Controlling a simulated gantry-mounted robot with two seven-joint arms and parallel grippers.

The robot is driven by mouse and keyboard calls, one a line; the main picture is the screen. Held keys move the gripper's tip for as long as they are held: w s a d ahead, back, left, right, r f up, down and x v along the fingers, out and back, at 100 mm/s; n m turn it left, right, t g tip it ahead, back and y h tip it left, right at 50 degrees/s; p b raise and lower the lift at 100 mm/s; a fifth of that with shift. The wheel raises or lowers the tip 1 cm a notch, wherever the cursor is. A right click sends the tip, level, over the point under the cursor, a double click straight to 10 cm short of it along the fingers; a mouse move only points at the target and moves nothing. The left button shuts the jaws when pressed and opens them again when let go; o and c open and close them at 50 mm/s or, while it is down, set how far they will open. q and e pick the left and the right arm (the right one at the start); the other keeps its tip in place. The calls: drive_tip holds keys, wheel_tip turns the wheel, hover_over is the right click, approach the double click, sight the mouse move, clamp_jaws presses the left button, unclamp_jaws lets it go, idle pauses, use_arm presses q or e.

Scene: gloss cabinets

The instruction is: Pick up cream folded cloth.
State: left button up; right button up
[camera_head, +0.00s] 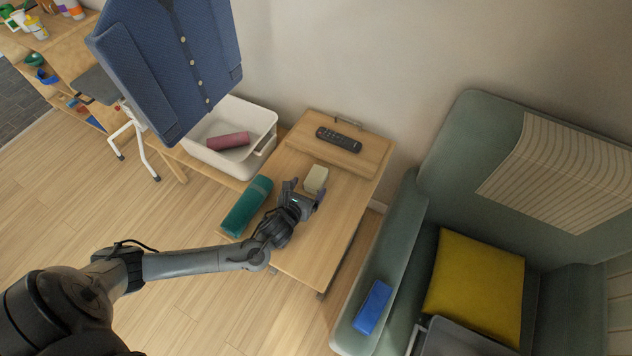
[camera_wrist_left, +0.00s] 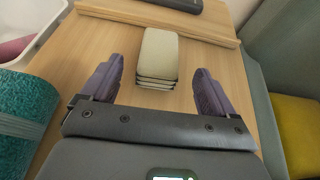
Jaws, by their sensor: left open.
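The cream folded cloth (camera_head: 316,179) lies on the small wooden table (camera_head: 335,233), near its middle. In the left wrist view the cloth (camera_wrist_left: 158,57) shows as a neat stack of several layers, just ahead of and between the fingers. My left gripper (camera_head: 303,191) is open and empty, low over the table beside the cloth. Its two fingers (camera_wrist_left: 158,88) are spread wider than the cloth and do not touch it as far as I can see. My right gripper is not in view.
A teal rolled towel (camera_head: 247,206) lies left of my gripper. A black remote (camera_head: 339,139) rests on a raised board behind. A white bin (camera_head: 262,142) holds a pink roll (camera_head: 228,141). A green armchair (camera_head: 400,235) with a blue item (camera_head: 373,306) stands right.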

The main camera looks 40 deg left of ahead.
sight(313, 180)
use_arm(q)
drive_tip(key=shift+b+x, duration=0.35)
drive_tip(key=shift+x, duration=3.9)
drive_tip(key=c, duration=1)
drive_tip(key=shift+c, duration=0.2)
